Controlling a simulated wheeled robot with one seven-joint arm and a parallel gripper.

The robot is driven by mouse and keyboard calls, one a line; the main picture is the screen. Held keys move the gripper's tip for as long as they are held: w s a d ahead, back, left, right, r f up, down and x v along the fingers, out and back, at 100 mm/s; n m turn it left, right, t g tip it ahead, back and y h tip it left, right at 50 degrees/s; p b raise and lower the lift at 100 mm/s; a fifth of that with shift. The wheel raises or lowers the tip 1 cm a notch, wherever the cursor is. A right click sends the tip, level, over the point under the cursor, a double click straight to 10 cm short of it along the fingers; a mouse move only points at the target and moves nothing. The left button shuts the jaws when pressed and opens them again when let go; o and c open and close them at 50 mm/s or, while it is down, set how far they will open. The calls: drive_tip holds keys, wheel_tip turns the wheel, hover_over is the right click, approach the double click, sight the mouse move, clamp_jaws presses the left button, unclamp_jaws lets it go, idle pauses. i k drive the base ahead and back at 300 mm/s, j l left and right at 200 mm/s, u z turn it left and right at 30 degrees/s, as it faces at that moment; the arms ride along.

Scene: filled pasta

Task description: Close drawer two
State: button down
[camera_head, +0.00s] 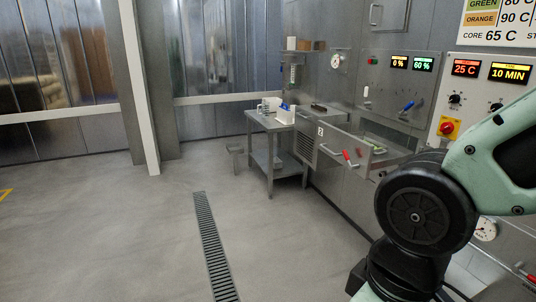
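Drawer two (330,143) stands pulled out from the steel machine wall on the right. Its front panel bears a small label that reads 2 and a bar handle (350,159) with red and white on it. The open top shows part of the inside, with something small and greenish in it, too small to make out. My arm fills the lower right of the head view, in front of the wall and to the right of the drawer. My gripper is out of the picture, so its state does not show.
A steel side table (268,121) with small items stands just left of and behind the drawer. Control panels with lit displays (466,68) line the wall. The grey floor around the drain grate (209,240) is clear. A white post (140,90) stands farther left.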

sight(332, 140)
drive_tip(key=i, duration=1)
drive_tip(key=i+j+z, duration=0.1)
drive_tip(key=i, duration=0.9)
drive_tip(key=i+j+z, duration=0.1)
drive_tip(key=i+z, duration=0.25)
drive_tip(key=i+j+z, duration=0.35)
drive_tip(key=i, duration=0.2)
drive_tip(key=i+j+z, duration=0.3)
drive_tip(key=i+l, duration=0.05)
drive_tip(key=i, duration=0.05)
